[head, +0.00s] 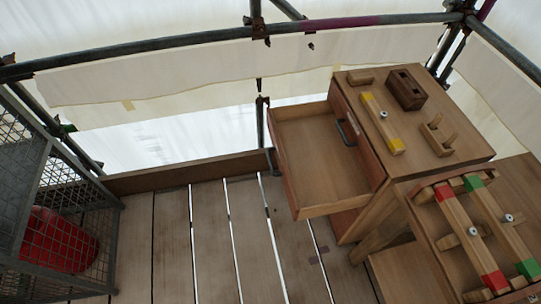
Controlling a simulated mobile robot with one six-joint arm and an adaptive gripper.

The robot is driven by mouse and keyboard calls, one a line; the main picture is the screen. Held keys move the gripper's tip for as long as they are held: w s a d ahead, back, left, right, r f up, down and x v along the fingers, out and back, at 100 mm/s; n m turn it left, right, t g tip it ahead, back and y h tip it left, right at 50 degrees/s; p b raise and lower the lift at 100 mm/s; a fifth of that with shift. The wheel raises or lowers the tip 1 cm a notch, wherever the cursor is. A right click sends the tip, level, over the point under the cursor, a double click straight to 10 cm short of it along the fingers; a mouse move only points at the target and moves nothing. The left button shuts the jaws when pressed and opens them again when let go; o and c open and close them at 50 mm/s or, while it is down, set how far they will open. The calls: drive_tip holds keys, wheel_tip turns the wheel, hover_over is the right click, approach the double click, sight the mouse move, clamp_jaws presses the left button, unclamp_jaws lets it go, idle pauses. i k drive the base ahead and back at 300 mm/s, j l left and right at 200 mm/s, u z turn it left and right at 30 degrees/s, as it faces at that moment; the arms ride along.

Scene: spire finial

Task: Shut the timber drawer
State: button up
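The timber drawer (318,150) stands pulled well out of the wooden cabinet (462,118), towards the left. Its inside looks empty. A dark handle (271,162) is on its outer front. A second front with a dark handle (346,133) sits flush with the cabinet, above the open drawer's inner end. My gripper is not in view, so its state is hidden.
Wooden blocks and a yellow-ended bar (381,121) lie on the cabinet top. A lower wooden surface (455,262) at right holds red- and green-ended bars (470,237). A mesh cage with a red container (62,240) stands left. The plank floor (210,240) between is clear.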

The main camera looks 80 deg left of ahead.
sight(320, 175)
drive_tip(key=k+j+u, duration=0.1)
drive_tip(key=u, duration=2.45)
drive_tip(key=i+l, duration=0.2)
drive_tip(key=i, duration=0.4)
drive_tip(key=i+l, duration=0.2)
drive_tip(key=i, duration=0.4)
drive_tip(key=z, duration=0.05)
